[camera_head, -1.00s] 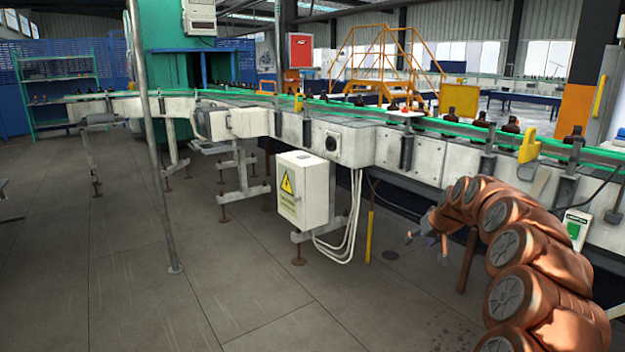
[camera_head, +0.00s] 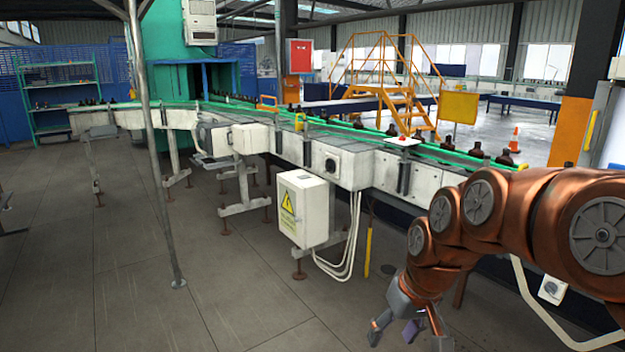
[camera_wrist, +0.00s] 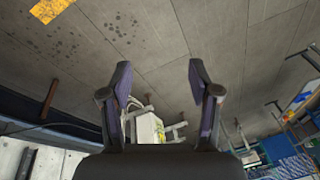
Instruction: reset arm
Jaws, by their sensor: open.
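My gripper (camera_head: 408,332) hangs at the lower right in the head view, in front of the conveyor and above the floor, with its fingers pointing down. In the wrist view my gripper (camera_wrist: 160,82) has its two fingers wide apart with nothing between them. My copper-coloured arm reaches in from the right edge and covers part of the conveyor. Amber bottles (camera_head: 476,151) stand on the conveyor (camera_head: 345,160), apart from the gripper. Others stand farther along the line.
A white electrical box (camera_head: 303,210) with a yellow warning sign hangs left of the gripper. A grey pole (camera_head: 157,150) stands at left. A yellow post (camera_head: 368,257) stands below the conveyor. The grey floor (camera_head: 250,310) at lower left is clear.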

